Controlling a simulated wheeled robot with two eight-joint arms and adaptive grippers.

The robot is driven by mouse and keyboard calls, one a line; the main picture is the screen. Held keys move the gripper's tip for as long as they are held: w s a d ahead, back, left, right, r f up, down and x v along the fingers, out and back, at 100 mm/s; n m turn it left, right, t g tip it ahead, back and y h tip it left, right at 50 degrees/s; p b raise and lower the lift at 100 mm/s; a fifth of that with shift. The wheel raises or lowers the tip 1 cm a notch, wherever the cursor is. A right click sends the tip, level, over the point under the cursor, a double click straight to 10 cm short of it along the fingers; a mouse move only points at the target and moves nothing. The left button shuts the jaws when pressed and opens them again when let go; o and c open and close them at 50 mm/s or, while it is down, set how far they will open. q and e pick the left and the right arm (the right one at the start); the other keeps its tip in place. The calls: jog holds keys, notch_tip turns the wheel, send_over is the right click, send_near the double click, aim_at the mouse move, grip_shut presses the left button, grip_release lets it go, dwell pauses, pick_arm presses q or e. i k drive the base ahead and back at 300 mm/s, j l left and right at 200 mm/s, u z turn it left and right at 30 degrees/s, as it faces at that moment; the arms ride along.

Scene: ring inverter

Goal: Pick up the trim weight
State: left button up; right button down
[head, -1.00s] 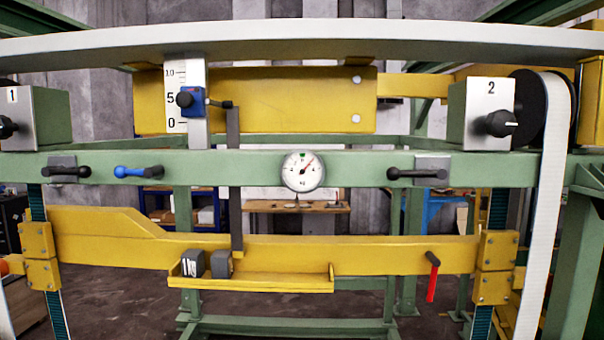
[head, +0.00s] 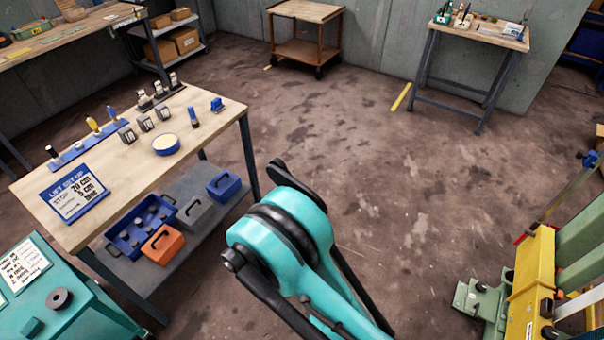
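On the wooden-topped bench at left stand three small dark blocks with pale labelled faces in a row: a left block (head: 127,133), a middle block (head: 145,123) and a right block (head: 162,113). They look like weights, but I cannot tell which, if any, is the trim weight; their labels are too small to read. A teal and black part of my own arm rises from the bottom middle, to the right of the bench and apart from the blocks. No fingertips of my left or right gripper show.
The bench (head: 60,212) also holds a round blue dish (head: 166,145), a blue set-up sign (head: 75,199) and a tool rack (head: 95,138). Its lower shelf carries a blue crate (head: 135,240) and an orange box (head: 162,245). A teal cabinet (head: 75,315) stands front left. The middle floor is clear.

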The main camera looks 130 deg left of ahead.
aim_at(162, 112)
jog(key=u, duration=4.7)
